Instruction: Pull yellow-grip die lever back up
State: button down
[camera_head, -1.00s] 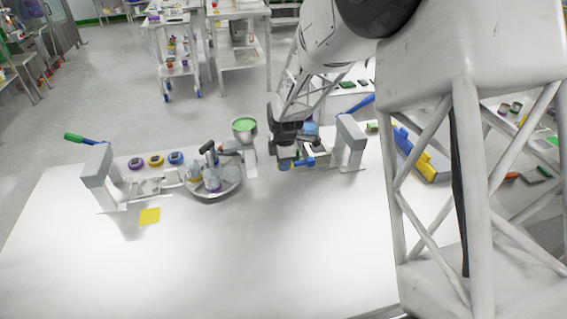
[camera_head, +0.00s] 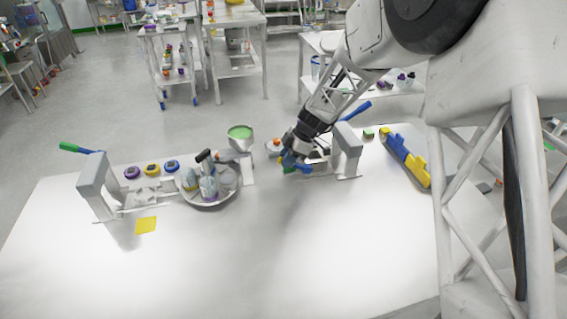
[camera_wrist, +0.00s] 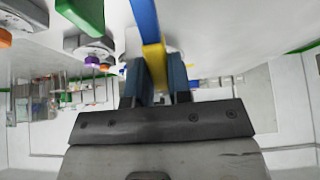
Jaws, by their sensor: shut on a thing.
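The die lever is a blue bar (camera_wrist: 145,20) with a yellow grip (camera_wrist: 155,60) in the wrist view. My gripper (camera_wrist: 154,72) is shut on the yellow grip, one finger on each side of it. In the head view my gripper (camera_head: 291,161) is low over the table, just left of the grey right-hand press (camera_head: 347,150). The lever there is mostly covered by my gripper, so its angle is hard to tell. A separate blue handle (camera_head: 357,110) slants up behind this press.
A second grey press (camera_head: 95,178) with a green-ended handle (camera_head: 72,147) stands at left. A round tray (camera_head: 212,203) of bottles and a green-filled funnel (camera_head: 240,133) stand between. A blue and yellow rack (camera_head: 408,158) lies at right. The front of the table is clear.

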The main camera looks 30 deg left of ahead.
jog(key=shift+w+d+r+g+y, duration=0.6)
jog(key=shift+r+g+y, duration=0.15)
jog(key=shift+g+y, duration=0.15)
jog(key=c, duration=1)
grip_release()
jog(key=shift+c, duration=0.2)
jog(key=v, duration=0.7)
jog(key=shift+w+d+r, duration=0.2)
jog(key=shift+w+r, duration=0.05)
jog(key=shift+r, duration=0.05)
